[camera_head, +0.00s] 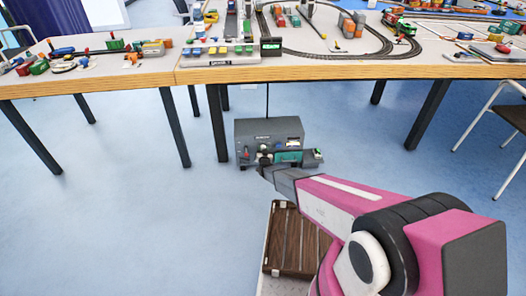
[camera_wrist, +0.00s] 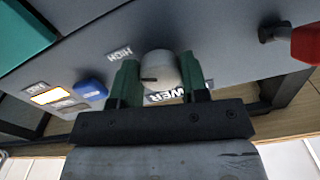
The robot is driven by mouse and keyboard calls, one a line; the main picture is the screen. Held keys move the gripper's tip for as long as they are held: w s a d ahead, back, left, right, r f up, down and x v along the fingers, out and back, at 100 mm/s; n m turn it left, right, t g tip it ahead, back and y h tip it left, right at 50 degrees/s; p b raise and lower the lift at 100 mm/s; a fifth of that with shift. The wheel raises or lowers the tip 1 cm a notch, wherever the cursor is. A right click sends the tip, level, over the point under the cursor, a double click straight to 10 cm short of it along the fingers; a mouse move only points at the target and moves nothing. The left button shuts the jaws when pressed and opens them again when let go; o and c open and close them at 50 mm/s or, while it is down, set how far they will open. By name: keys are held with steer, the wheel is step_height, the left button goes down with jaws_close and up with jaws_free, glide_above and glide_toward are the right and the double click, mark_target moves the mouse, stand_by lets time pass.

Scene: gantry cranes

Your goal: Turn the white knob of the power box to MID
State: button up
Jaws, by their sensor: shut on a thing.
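The grey power box (camera_head: 258,129) stands on the floor below the table's front edge. My gripper (camera_wrist: 160,80) is at the box's front face, with its green fingers on either side of the white knob (camera_wrist: 161,68), shut on it. The knob has a short dark mark on its left side in the wrist view. A "HIGH" label (camera_wrist: 119,54) lies up and left of the knob, and part of a "POWER" label (camera_wrist: 166,96) shows below it. No MID label can be read. In the head view my gripper and arm partly cover the box's front.
In the wrist view, a blue button (camera_wrist: 91,90), a lit yellow display (camera_wrist: 52,94), a teal panel (camera_wrist: 22,32) and a red part (camera_wrist: 306,43) surround the knob. The table (camera_head: 330,70) with model trains stands above and behind. A brown slatted thing (camera_head: 293,240) lies in front.

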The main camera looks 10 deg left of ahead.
steer(key=n, duration=1.1)
steer(key=shift+d, duration=0.1)
stand_by(0.5)
steer(key=o, duration=0.9)
steer(key=shift+o, duration=0.2)
